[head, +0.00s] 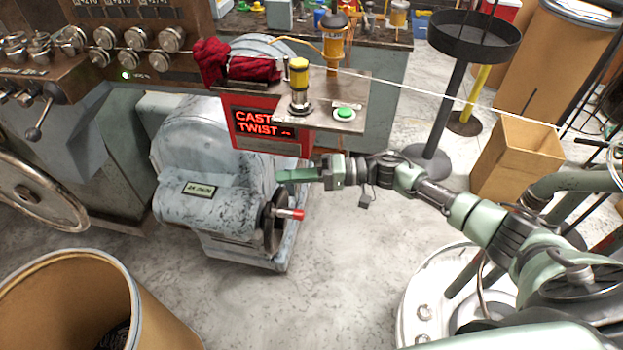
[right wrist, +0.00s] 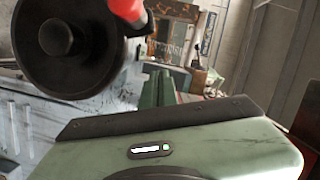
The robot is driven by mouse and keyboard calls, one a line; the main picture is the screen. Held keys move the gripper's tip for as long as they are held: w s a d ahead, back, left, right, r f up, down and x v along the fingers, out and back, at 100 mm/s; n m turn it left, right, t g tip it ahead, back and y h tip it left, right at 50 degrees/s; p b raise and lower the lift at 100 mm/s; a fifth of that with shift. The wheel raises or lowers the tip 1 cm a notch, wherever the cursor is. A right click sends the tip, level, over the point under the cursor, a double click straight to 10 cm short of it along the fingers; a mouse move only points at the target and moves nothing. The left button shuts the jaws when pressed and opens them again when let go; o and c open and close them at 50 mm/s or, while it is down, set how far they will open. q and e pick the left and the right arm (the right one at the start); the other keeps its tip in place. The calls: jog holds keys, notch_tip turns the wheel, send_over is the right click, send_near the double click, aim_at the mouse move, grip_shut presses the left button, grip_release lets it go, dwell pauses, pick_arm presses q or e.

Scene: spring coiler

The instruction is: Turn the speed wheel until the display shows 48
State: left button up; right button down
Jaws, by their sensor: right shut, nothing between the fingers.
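The speed wheel (head: 271,228) is a dark handwheel with a red handle (head: 298,214), on the right side of the grey, worn machine housing (head: 205,150). In the right wrist view the wheel (right wrist: 62,62) is at the upper left, with its red handle (right wrist: 127,9) at the top. The display (head: 264,124) is a dark panel with red lit text reading "CAST TWIST"; I can read no number on it. My right gripper (head: 283,176) is just above the wheel, apart from the handle. Its green fingers (right wrist: 157,90) are shut and empty. My left gripper is not in view.
A shelf above the housing holds a yellow-topped post (head: 299,80) and a green button (head: 345,113). A red cloth (head: 238,66) lies beside them. A large brown drum (head: 95,300) stands at the front left. The floor right of the wheel is clear.

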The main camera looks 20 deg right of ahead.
aim_at(282, 194)
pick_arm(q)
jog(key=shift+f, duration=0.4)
pick_arm(e)
jog(key=shift+s+a+f, duration=0.35)
jog(key=shift+s+a, duration=0.35)
jog(key=shift+s, duration=0.05)
jog(key=shift+s+a+f, duration=0.35)
jog(key=shift+s+a, duration=0.3)
jog(key=shift+s, duration=0.05)
pick_arm(q)
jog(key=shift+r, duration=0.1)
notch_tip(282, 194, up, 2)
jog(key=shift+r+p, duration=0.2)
jog(key=shift+p, duration=1)
pick_arm(e)
jog(key=shift+s+a+f+n, duration=0.2)
jog(key=shift+s+a+n, duration=0.15)
jog(key=shift+s, duration=0.3)
